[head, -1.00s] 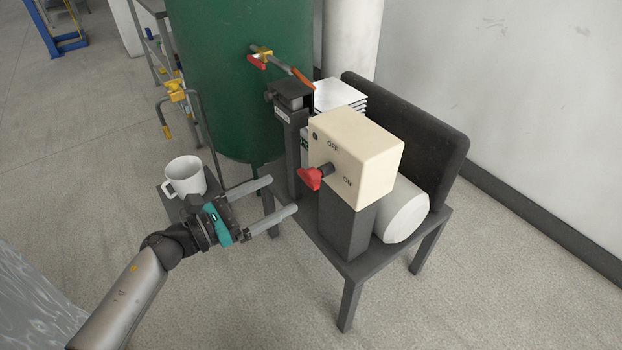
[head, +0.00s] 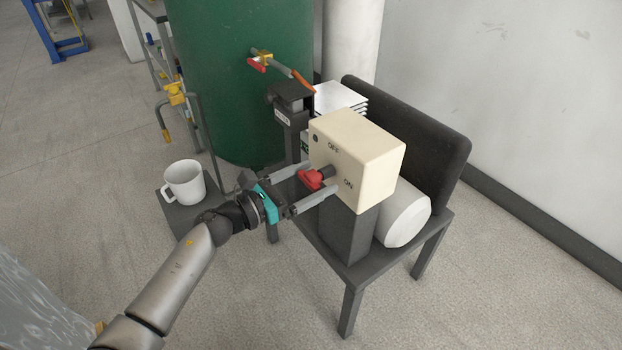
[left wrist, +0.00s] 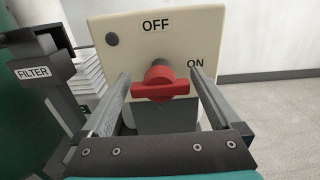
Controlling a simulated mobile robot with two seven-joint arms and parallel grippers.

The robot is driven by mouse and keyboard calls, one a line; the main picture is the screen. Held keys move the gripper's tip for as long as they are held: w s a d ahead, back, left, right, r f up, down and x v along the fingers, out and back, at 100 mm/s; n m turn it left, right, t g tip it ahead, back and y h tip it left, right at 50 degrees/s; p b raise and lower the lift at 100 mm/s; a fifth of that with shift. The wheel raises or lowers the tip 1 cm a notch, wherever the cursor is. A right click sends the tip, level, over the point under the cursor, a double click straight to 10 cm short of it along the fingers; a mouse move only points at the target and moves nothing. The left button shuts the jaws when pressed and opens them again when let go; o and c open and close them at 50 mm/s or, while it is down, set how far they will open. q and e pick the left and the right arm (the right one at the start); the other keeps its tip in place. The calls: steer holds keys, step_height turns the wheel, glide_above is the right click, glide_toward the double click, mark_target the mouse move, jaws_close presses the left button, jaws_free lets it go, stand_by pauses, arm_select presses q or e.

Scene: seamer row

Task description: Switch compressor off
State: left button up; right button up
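The compressor's cream switch box (head: 368,150) carries the labels OFF and ON on its front. Its red rotary knob (head: 310,179) sticks out of that face. In the left wrist view the red knob (left wrist: 160,88) sits below OFF, its bar lying roughly level. My left gripper (head: 322,178) is open, with one finger on each side of the knob. My right gripper is not in view.
The compressor stands on a dark table (head: 350,268) beside a green tank (head: 245,90). A black post labelled FILTER (left wrist: 55,90) stands left of the box. A white mug (head: 184,183) rests on a small grey stand. Open floor lies in front.

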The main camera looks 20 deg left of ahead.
arm_select(q)
steer(key=c, duration=1.1)
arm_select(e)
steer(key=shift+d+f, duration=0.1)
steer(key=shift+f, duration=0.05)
